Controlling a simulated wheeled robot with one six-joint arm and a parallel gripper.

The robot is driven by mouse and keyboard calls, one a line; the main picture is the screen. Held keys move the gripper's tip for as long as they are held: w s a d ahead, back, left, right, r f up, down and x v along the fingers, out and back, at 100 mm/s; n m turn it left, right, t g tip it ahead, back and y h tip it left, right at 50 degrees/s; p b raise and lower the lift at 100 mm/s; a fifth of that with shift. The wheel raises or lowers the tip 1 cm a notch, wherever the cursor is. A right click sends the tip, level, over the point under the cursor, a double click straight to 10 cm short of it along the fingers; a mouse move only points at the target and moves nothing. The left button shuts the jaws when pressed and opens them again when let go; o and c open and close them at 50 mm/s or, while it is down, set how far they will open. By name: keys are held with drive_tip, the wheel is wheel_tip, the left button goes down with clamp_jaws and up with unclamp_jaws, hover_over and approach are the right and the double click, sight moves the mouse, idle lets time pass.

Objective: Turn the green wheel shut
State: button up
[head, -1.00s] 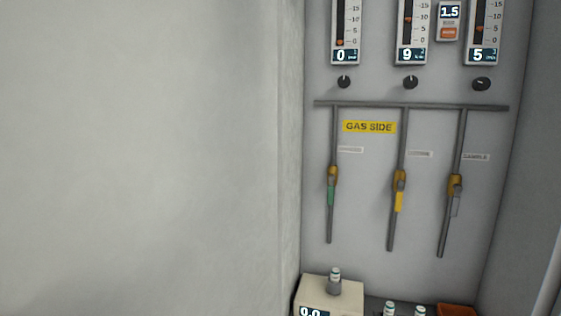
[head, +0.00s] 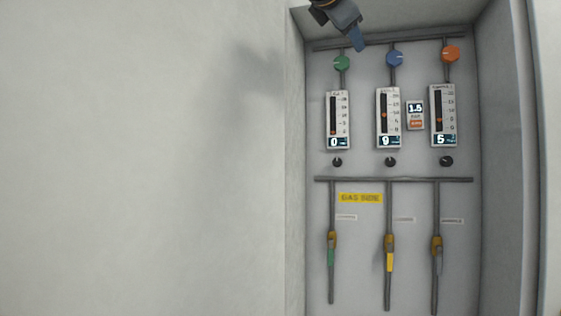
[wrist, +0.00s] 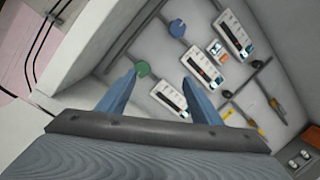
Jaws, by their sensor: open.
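The green wheel (head: 342,63) is a small knob on a pipe at the upper left of the panel, above the flow meter reading 0. It also shows in the wrist view (wrist: 143,69), just beyond the tip of my left finger. My gripper (wrist: 160,80) has its two blue fingers wide apart with nothing between them. In the head view part of my gripper (head: 358,40) shows at the top edge, above and right of the green wheel. I cannot tell how far the fingers are from the panel.
A blue wheel (head: 394,58) and an orange wheel (head: 450,54) sit in the same row to the right. Flow meters (head: 388,118) hang below them. Lower down are small black knobs (head: 391,161) and a pipe with several hanging valves (head: 388,240). A blank wall (head: 140,160) fills the left.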

drive_tip(key=w+f+m+g+y+b, duration=0.15)
drive_tip(key=w+f, duration=0.25)
drive_tip(key=f, duration=0.9)
drive_tip(key=w+f+g+y, duration=0.2)
drive_tip(key=w+f, duration=0.2)
drive_tip(key=f, duration=0.9)
wheel_tip(320, 180, down, 23)
drive_tip(key=s+m+g+y+b, duration=0.2)
drive_tip(key=m+g, duration=0.2)
drive_tip(key=s+d+f+m+g+y+b, duration=0.1)
drive_tip(key=s+f+m, duration=0.3)
drive_tip(key=s+f, duration=0.4)
drive_tip(key=s+d+f+m+g+y+b, duration=0.1)
drive_tip(key=s+f+m+g, duration=0.2)
drive_tip(key=f, duration=1.4)
drive_tip(key=s+d+f+m+g+y+b, duration=0.1)
drive_tip(key=s+f+m+g, duration=0.2)
drive_tip(key=s+f, duration=0.9)
drive_tip(key=s+m, duration=0.1)
drive_tip(key=m, duration=0.2)
drive_tip(key=shift+s+d+f+m+b, duration=0.3)
drive_tip(key=shift+s+d+m+b, duration=0.05)
drive_tip(key=shift+d, duration=0.05)
